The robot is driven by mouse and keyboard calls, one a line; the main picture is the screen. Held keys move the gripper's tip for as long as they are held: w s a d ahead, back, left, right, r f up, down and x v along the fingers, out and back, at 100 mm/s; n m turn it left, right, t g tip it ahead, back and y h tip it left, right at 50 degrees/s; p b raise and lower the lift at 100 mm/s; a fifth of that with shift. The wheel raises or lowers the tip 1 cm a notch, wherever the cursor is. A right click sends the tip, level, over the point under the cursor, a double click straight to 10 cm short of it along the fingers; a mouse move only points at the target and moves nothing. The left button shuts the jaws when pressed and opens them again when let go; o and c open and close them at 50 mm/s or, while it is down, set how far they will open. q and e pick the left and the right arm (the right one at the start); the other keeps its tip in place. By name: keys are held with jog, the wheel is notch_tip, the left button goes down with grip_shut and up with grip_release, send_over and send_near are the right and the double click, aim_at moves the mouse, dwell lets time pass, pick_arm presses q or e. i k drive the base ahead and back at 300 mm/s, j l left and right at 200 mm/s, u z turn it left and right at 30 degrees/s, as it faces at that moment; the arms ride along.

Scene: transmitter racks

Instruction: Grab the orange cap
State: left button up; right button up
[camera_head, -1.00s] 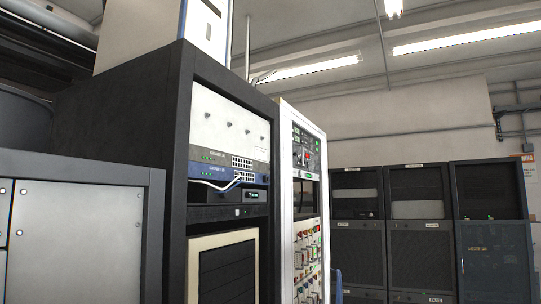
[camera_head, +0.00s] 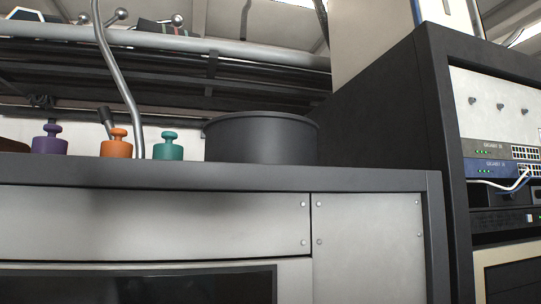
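The orange cap (camera_head: 117,144) stands upright on top of the grey cabinet (camera_head: 380,179), at the left in the head view. It has a round knob on a wider base. A purple cap (camera_head: 50,139) stands to its left and a teal cap (camera_head: 168,146) to its right, each apart from it. Neither of my grippers shows in the head view.
A dark round drum (camera_head: 262,138) stands on the cabinet right of the teal cap. A bent metal pipe (camera_head: 122,75) rises just behind the caps. A tall black rack (camera_head: 440,150) stands at the right. Horizontal pipes (camera_head: 200,45) run behind.

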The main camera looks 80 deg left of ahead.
aim_at(117, 148)
jog(key=u, duration=1.75)
jog(key=k+j, duration=0.05)
